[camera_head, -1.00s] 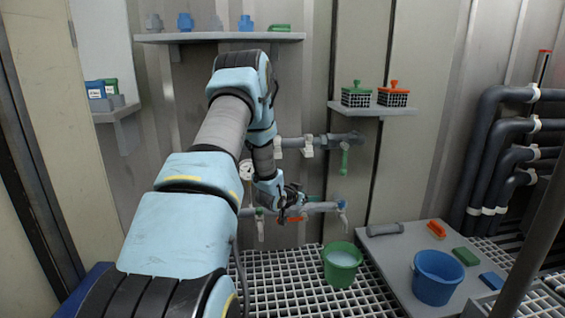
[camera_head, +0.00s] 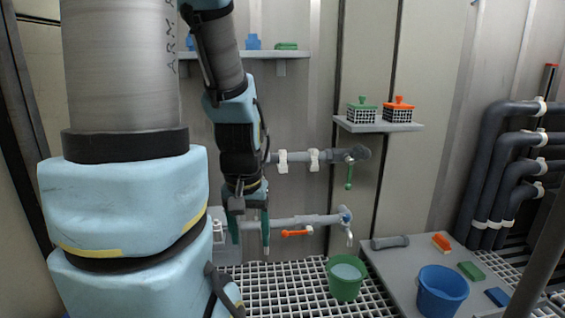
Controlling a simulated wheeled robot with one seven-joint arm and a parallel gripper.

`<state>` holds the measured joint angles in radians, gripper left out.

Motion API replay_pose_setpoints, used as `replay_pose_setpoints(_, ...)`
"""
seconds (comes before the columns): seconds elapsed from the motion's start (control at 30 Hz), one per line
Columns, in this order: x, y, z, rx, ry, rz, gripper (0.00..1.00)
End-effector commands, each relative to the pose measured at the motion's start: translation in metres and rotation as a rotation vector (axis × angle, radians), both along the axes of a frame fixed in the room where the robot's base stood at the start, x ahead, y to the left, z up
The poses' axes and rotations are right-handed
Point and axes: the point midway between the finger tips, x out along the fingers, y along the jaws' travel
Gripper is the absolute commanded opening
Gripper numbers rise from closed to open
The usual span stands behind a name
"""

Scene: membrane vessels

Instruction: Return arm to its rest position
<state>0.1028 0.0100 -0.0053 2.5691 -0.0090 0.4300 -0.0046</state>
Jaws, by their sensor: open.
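My arm fills the left of the head view, its thick links upright and its forearm hanging down. My gripper (camera_head: 249,240) points downward with its two fingers apart and nothing between them. It hangs in front of the wall, near the left part of the lower pipe (camera_head: 285,222). I cannot tell whether it touches the pipe. The orange valve handle (camera_head: 297,233) is just right of the gripper and apart from it. My arm hides much of the wall and shelf at the left.
A green bucket (camera_head: 345,279) with pale liquid stands on the white floor grating (camera_head: 270,283). A blue bucket (camera_head: 441,292) is on the grey platform (camera_head: 398,266) at right. A wall shelf (camera_head: 377,126) holds two caged items. The upper pipe (camera_head: 298,157) runs above. Floor between gripper and green bucket is clear.

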Motion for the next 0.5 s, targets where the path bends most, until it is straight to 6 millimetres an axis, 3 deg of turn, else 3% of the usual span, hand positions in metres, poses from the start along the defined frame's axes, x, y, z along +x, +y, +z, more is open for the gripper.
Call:
replay_pose_setpoints(0.03,0.003,0.0,0.021,0.0,-0.003,-0.002,0.67)
replay_pose_setpoints(0.27,0.004,0.0,0.067,0.001,-0.005,-0.003,0.67)
replay_pose_setpoints(0.5,0.005,-0.001,0.14,0.001,-0.006,-0.004,0.67)
